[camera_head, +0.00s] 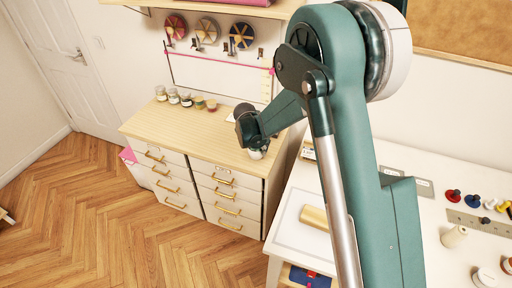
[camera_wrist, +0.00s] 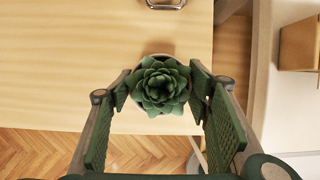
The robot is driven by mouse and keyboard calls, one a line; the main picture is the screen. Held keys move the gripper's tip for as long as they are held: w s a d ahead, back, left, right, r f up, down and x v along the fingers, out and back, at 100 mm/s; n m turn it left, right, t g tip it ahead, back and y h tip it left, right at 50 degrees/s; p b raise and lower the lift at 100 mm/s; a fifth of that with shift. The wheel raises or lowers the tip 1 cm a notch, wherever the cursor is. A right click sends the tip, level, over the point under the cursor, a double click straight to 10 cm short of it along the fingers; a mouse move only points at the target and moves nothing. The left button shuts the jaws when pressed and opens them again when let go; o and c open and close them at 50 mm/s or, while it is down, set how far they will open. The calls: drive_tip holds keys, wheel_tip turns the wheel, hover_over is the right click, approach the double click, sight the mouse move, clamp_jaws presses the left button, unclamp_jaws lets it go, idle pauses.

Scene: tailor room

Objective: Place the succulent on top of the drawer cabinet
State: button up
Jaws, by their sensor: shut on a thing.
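The succulent is a green rosette in the wrist view (camera_wrist: 160,85). It sits between the two finger pads of my gripper (camera_wrist: 160,92), which is shut on it. In the head view a small pale pot (camera_head: 256,154) shows under my gripper (camera_head: 259,146), and the leaves are mostly hidden. The drawer cabinet (camera_head: 190,132) has a light wood top, white drawers and brass handles. The succulent is over the cabinet top near its front right edge, and the wood top (camera_wrist: 70,70) lies behind it. I cannot tell if the pot touches the wood.
Several small jars (camera_head: 185,100) stand along the cabinet's back left. A white work table (camera_head: 390,160) with spools and a wooden block (camera_head: 314,217) is at the right. The middle and front left of the cabinet top are clear. Thread reels hang on the wall (camera_head: 207,30).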

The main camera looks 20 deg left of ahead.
drive_tip(key=shift+f, duration=0.1)
drive_tip(key=o, duration=0.6)
drive_tip(key=shift+f, duration=0.1)
drive_tip(key=o, duration=0.5)
drive_tip(key=shift+c, duration=0.2)
drive_tip(key=shift+r, duration=0.2)
drive_tip(key=v, duration=1.2)
